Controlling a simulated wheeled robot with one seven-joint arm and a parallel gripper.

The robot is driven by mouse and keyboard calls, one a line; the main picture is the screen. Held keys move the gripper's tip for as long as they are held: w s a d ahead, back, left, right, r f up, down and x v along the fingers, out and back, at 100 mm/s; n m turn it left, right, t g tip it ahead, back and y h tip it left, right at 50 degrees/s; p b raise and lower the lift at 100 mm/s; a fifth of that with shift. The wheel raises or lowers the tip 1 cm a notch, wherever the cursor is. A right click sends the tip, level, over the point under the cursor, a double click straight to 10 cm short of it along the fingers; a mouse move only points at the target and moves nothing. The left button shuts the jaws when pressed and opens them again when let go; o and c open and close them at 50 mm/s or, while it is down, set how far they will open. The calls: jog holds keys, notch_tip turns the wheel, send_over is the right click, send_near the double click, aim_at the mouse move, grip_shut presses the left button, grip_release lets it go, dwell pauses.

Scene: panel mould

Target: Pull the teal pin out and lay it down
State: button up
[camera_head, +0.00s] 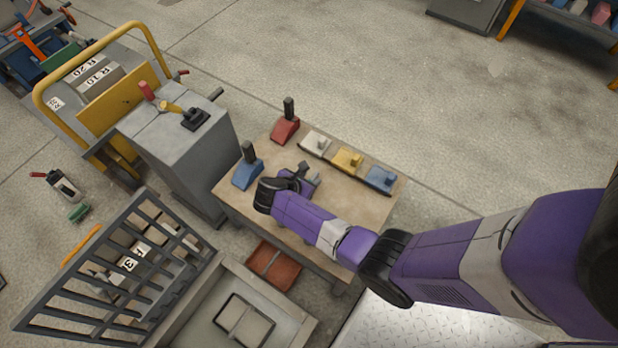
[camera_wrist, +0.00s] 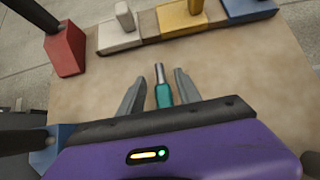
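In the wrist view the teal pin (camera_wrist: 163,94), a teal grip with a grey metal shank, lies on or just above the tan tabletop (camera_wrist: 225,75). Its shank points away from my gripper (camera_wrist: 160,85). The two grey fingers stand apart on either side of the pin, with a visible gap on each side; nothing is pinched. The pin's near end is hidden by my gripper body. In the head view my gripper (camera_head: 306,174) is low over the middle of the table (camera_head: 345,200), and the pin cannot be made out there.
A red block (camera_head: 285,128) and a blue block (camera_head: 247,173), each with a black handle, stand left on the table. White (camera_head: 317,143), yellow (camera_head: 347,160) and blue (camera_head: 380,178) blocks line the far edge. A grey cabinet (camera_head: 185,150) stands left. Bare tabletop lies around the pin.

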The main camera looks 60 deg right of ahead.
jog(key=shift+o, duration=0.2)
jog(key=p+v, duration=0.2)
jog(key=v, duration=0.5)
jog(key=shift+a+r+p, duration=0.25)
jog(key=shift+r+p, duration=0.05)
jog(key=shift+p, duration=0.1)
